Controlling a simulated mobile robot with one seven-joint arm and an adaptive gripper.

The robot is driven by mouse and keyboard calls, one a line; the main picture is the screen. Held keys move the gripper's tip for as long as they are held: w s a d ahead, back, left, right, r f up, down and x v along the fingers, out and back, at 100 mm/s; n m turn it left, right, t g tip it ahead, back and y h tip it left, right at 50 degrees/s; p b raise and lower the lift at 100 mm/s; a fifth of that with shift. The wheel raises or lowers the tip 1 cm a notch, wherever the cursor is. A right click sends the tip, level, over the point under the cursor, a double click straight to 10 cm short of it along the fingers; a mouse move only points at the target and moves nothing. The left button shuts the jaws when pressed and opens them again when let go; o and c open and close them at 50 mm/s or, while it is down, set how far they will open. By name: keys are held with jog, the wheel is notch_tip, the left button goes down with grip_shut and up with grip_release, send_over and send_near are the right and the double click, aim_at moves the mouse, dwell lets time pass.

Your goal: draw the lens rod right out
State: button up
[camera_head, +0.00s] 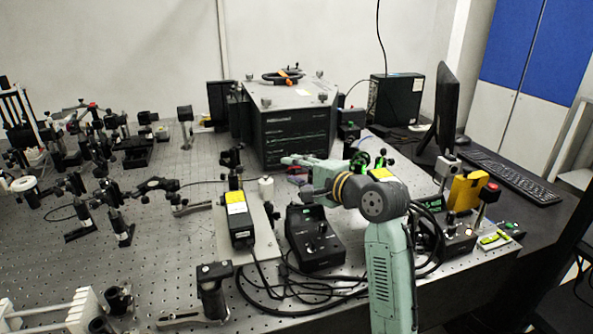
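My pale green arm rises from the lower right and bends left over the bench. Its far end (296,161) is small and partly hidden by my own links, and I cannot tell whether the fingers are open or shut, or whether they hold anything. I cannot single out the lens rod for certain. Several dark post-mounted optics stand on the perforated bench (150,240) at the left, including a post mount (118,228). A green-ringed part (366,159) shows just behind my arm; what it belongs to is unclear.
A large black instrument box (295,135) stands behind my arm. A black control box (315,238), a yellow-labelled unit (238,217) and loose cables lie before it. A monitor (446,108), keyboard (511,176) and red-button box (488,195) are at the right.

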grip_shut()
jog(key=shift+f, duration=0.1)
dwell(0.7)
